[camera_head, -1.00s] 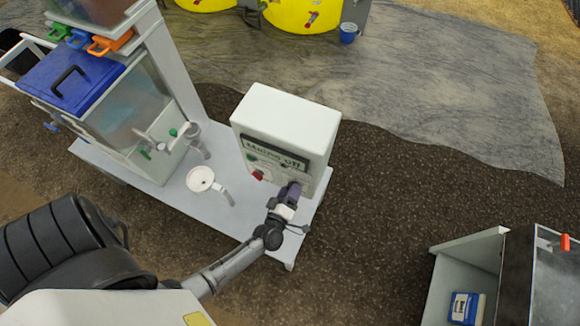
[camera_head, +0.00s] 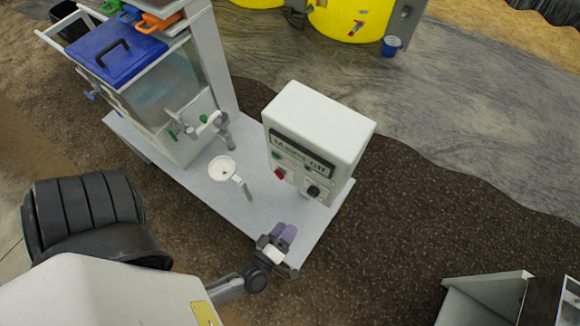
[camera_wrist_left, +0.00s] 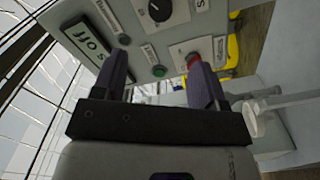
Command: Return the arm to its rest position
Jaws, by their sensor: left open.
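My left gripper (camera_head: 284,234) is open and empty at the front edge of the light grey skid table, in front of the control box. Its two purple fingers also show apart in the left wrist view (camera_wrist_left: 160,78). The white control box (camera_head: 315,130) stands on the table with a display reading "Mixing off", a red button (camera_head: 279,174) and a black knob (camera_head: 313,191). In the left wrist view the panel (camera_wrist_left: 160,40) lies beyond the fingertips, which look clear of it, and shows the red button, green button and knob. My right gripper is not in view.
The skid table (camera_head: 262,215) also carries a white funnel-like cup (camera_head: 222,168) and a tank with a blue lid (camera_head: 115,50) and taps. A grey open cabinet (camera_head: 485,300) stands at the lower right. Bare dark soil (camera_head: 410,215) lies right of the table.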

